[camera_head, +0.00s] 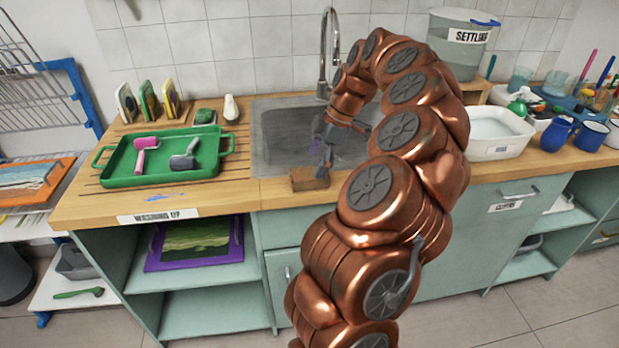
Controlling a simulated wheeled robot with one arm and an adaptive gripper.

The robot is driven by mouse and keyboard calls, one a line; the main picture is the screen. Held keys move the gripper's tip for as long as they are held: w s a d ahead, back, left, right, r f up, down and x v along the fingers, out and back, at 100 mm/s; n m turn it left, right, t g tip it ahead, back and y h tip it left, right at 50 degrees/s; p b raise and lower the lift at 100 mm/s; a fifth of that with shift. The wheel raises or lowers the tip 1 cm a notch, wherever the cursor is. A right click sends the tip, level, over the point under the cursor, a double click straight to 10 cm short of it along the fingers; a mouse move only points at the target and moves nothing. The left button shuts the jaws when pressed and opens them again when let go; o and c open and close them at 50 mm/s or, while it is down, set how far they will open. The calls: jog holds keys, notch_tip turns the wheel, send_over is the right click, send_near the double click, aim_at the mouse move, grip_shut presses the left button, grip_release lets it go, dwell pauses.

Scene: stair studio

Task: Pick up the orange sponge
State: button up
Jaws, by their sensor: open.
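A small orange-brown block that looks like the orange sponge (309,180) lies on the wooden counter at the front edge of the sink. My gripper (326,158) is open over the front part of the sink, just above and behind the sponge. A grey finger reaches down close to the sponge's right end. I cannot tell whether it touches. My copper-coloured arm rises on the right and arches over to the gripper, hiding part of the sink.
The metal sink (283,125) has a tall tap (324,55) behind it. A green tray (124,172) with a pink and a grey roller stands to the left. A white basin (496,134) and blue mugs (557,134) stand to the right.

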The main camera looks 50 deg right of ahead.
aim_at(310, 173)
jog(key=p+x, duration=0.1)
jog(key=x, duration=0.2)
jog(key=shift+a+f, duration=0.2)
jog(key=shift+f, duration=0.1)
jog(key=shift+w+f, duration=0.2)
jog(key=shift+f, duration=0.1)
jog(key=shift+a+f+b, duration=0.1)
jog(key=shift+f+b, duration=0.1)
jog(key=shift+b, duration=0.35)
jog(key=shift+c, duration=0.4)
jog(key=c, duration=0.8)
jog(key=shift+r, duration=0.1)
